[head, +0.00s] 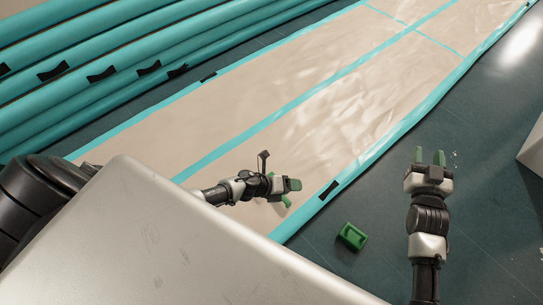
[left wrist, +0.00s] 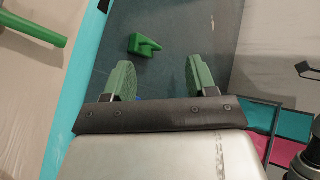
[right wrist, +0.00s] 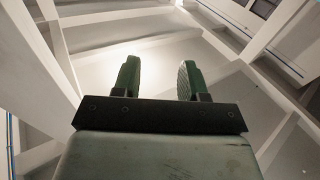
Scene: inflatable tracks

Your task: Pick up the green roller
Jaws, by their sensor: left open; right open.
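A green rod-like piece (left wrist: 32,27), which looks like part of the green roller, lies on the beige track at the upper left of the left wrist view, cut off by the frame edge. In the head view my left gripper largely hides that spot. My left gripper (head: 292,191) is open and empty above the track near its right edge; its green fingers show in the left wrist view (left wrist: 158,80). My right gripper (head: 429,158) is open and empty above the dark floor to the right; it also shows in the right wrist view (right wrist: 158,80).
A green block (head: 352,236) lies on the dark floor between my grippers; it also shows in the left wrist view (left wrist: 145,45). The beige track (head: 330,110) has turquoise edges. Turquoise inflatable tubes (head: 120,50) lie at upper left. A pale object (head: 533,150) is at far right.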

